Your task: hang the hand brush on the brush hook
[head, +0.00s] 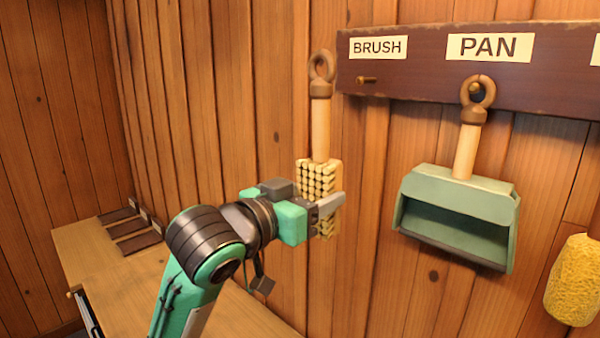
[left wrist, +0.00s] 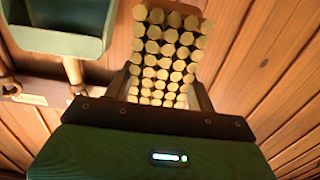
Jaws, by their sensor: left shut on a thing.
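The hand brush (head: 320,130) has a pale wooden handle with a brown ring at its top and a head of cream bristle tufts. It is upright in the head view, ring up, left of the rack. My left gripper (head: 328,204) is shut on the brush head; the tufts also fill the middle of the left wrist view (left wrist: 165,55). The brush hook (head: 367,80) is a bare brown peg under the BRUSH label (head: 379,47). The brush ring is left of the peg and apart from it, a little higher in the picture. My right gripper is not in view.
A green dustpan (head: 458,205) hangs by its ring on the peg under the PAN label (head: 490,47), right of the brush hook. A yellow sponge-like thing (head: 573,280) is at the right edge. A wooden bench (head: 110,275) with dark plates stands at lower left.

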